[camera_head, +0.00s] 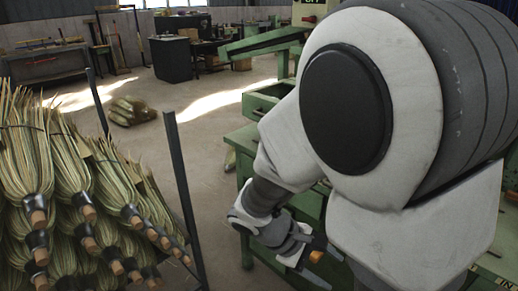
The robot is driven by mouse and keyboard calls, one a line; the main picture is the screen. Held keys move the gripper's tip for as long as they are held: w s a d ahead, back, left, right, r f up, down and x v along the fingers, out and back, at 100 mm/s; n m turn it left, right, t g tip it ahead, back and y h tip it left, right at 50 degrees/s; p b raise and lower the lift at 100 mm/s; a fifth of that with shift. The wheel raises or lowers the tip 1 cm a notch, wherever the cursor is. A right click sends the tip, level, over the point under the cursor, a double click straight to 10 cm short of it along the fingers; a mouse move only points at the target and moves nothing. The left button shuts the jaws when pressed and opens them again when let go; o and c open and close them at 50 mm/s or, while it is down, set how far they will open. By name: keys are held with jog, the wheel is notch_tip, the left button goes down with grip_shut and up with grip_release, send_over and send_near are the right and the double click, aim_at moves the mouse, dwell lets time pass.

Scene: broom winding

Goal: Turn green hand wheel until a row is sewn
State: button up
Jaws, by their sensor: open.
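My arm fills the right half of the view. My gripper (312,257) is small and partly seen at the lower middle, below my wrist, beside the green machine frame (240,140). It is open, and I see nothing held in it. The green hand wheel cannot be made out; my arm covers much of the green machine. No broom being sewn can be seen at the machine.
A loose bundle (130,110) lies on the floor. A dark cabinet (171,60) and a workbench (45,65) stand at the back.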

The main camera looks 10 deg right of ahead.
jog(key=w+a+f+n+t+h+b, duration=0.1)
jog(key=w+f+n+t+h+b, duration=0.25)
jog(key=w+f+n+t, duration=0.45)
jog(key=w+a+f+n+t+h+b, duration=0.25)
jog(key=f+n+t+b, duration=0.2)
jog(key=f+n, duration=0.7)
jog(key=w+d+f+b, duration=0.1)
jog(key=w+d, duration=0.2)
jog(key=d, duration=0.1)
jog(key=w+d+m+b, duration=0.1)
jog(key=w+d, duration=0.3)
jog(key=d, duration=0.1)
jog(key=w+d+f+m+b, duration=0.1)
jog(key=w+d, duration=0.2)
jog(key=d, duration=0.1)
jog(key=shift+w+d+f, duration=0.2)
jog(key=shift+f, duration=0.1)
jog(key=shift+c, duration=0.2)
grip_shut()
